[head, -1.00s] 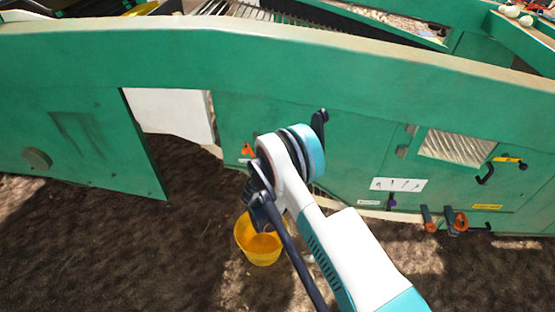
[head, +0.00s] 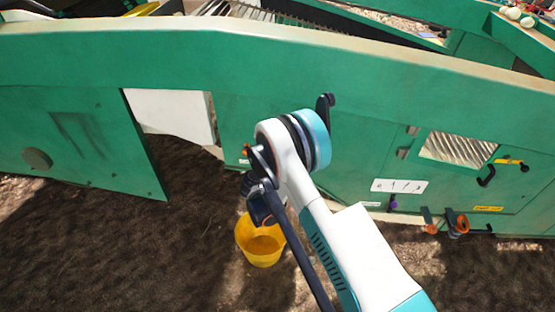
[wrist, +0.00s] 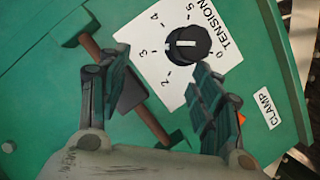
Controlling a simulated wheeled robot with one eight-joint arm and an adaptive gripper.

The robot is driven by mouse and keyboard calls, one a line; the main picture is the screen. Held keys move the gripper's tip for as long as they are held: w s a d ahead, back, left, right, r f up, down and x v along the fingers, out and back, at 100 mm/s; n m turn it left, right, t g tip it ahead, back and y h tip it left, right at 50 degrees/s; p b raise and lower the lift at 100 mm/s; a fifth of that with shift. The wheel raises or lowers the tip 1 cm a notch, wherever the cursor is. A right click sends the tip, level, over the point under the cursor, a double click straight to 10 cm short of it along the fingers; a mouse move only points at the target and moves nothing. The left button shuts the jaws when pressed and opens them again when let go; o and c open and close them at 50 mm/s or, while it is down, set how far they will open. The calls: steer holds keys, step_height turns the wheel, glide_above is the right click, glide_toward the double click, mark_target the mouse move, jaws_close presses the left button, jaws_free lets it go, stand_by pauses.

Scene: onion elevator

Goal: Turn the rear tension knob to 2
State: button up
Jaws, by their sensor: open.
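The tension knob (wrist: 187,46) shows in the wrist view as a round black dial with a white mark. It sits on a white plate (wrist: 160,75) lettered TENSION, with 0, 2, 3, 4 and 5 visible. The white mark lies roughly level across the picture; I cannot tell which number it points to. My gripper (wrist: 160,65) is open, with its fingers either side below the knob in the picture and nothing between them in grip. The right finger covers part of the plate. In the head view the knob is not visible, and my arm covers part of the panel.
A yellow bucket (head: 262,243) stands on the ground below my arm. The green machine wall (head: 80,130) spans the head view.

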steer(key=r, duration=0.6)
steer(key=shift+d, duration=0.25)
steer(key=shift+f, duration=0.1)
